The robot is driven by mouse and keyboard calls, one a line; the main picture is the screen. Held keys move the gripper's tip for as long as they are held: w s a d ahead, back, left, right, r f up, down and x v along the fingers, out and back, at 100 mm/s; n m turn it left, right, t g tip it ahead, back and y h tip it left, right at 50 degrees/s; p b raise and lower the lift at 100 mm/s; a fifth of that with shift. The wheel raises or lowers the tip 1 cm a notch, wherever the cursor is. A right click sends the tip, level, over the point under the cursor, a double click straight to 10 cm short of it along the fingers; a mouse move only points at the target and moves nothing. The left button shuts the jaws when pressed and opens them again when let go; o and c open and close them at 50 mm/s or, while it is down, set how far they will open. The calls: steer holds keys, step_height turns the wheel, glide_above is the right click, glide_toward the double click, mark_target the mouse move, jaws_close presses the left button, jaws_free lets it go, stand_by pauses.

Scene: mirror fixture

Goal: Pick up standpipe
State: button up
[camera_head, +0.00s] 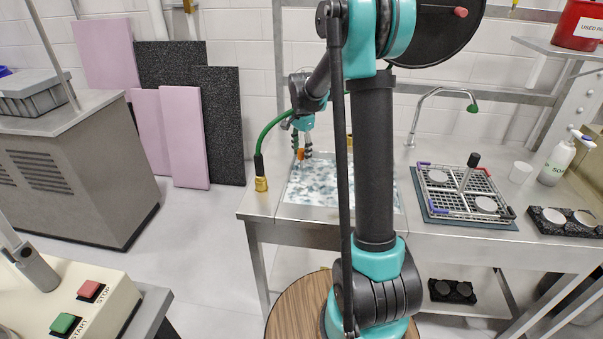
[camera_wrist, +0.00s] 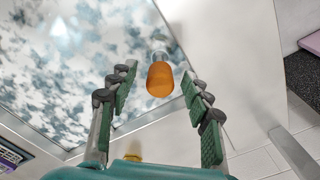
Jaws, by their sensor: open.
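The standpipe is probably the orange-topped piece (camera_wrist: 160,80) in the wrist view, with a short pale grey part behind it. It shows as a small orange spot (camera_head: 300,154) in the head view, at the basin's left side. The basin (camera_head: 330,190) has a mottled blue-white surface. My gripper (camera_head: 301,145) is over the basin's left part, pointing down. In the wrist view my gripper (camera_wrist: 158,72) is open, with the orange piece showing between its fingertips. No contact shows, and I cannot tell its depth relative to the fingertips. My arm hides part of the basin.
A green hose with a brass end (camera_head: 261,183) hangs at the basin's left edge, close to my gripper. A faucet (camera_head: 440,92) rises behind.

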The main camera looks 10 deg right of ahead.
jaws_close()
stand_by(0.5)
